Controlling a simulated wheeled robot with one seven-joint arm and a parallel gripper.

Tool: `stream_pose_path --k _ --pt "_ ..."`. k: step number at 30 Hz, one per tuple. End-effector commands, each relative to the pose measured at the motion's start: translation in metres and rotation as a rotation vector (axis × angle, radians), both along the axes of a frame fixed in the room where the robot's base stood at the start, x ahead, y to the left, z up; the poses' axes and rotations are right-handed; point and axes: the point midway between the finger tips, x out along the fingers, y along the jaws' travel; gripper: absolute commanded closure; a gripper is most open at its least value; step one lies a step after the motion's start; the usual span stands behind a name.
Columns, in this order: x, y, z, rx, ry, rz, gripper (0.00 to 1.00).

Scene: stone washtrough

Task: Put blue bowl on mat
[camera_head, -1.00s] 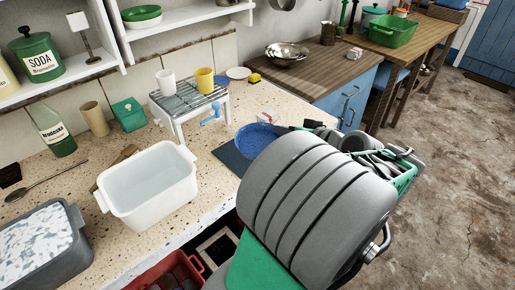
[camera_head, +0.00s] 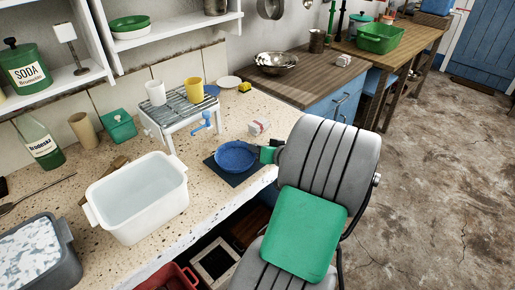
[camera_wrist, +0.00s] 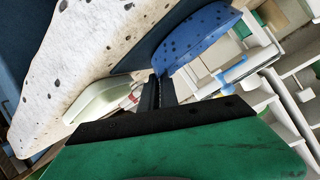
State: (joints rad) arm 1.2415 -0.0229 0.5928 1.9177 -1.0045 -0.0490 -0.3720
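The blue bowl (camera_head: 236,156) is upright over the dark blue mat (camera_head: 235,180) on the speckled counter. The mat's edges show at its left and front; whether its base touches the mat is unclear. My gripper (camera_head: 259,153) is at the bowl's right rim, partly hidden by my arm. In the wrist view, the fingers (camera_wrist: 160,78) are close together with the near edge of the speckled blue bowl (camera_wrist: 205,38) between their tips, so they look shut on its rim. The dark mat (camera_wrist: 180,34) shows beside it.
A wire-topped stand (camera_head: 186,106) with a white cup (camera_head: 155,92) and a yellow cup (camera_head: 194,90) stands behind the bowl. A white tub (camera_head: 138,200) is to the left. A small white-and-red box (camera_head: 258,127) lies behind my gripper. Some counter between tub and mat is clear.

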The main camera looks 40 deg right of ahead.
Motion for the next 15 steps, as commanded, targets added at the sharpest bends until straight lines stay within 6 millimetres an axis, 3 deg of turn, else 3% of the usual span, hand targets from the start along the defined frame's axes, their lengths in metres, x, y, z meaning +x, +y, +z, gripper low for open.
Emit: stream_pose_path --k 9,15 --pt "-0.0002 -0.0001 -0.0007 0.000 0.000 0.000 0.74" --pt "-0.0003 -0.0001 -0.0003 0.000 0.000 0.000 0.74"
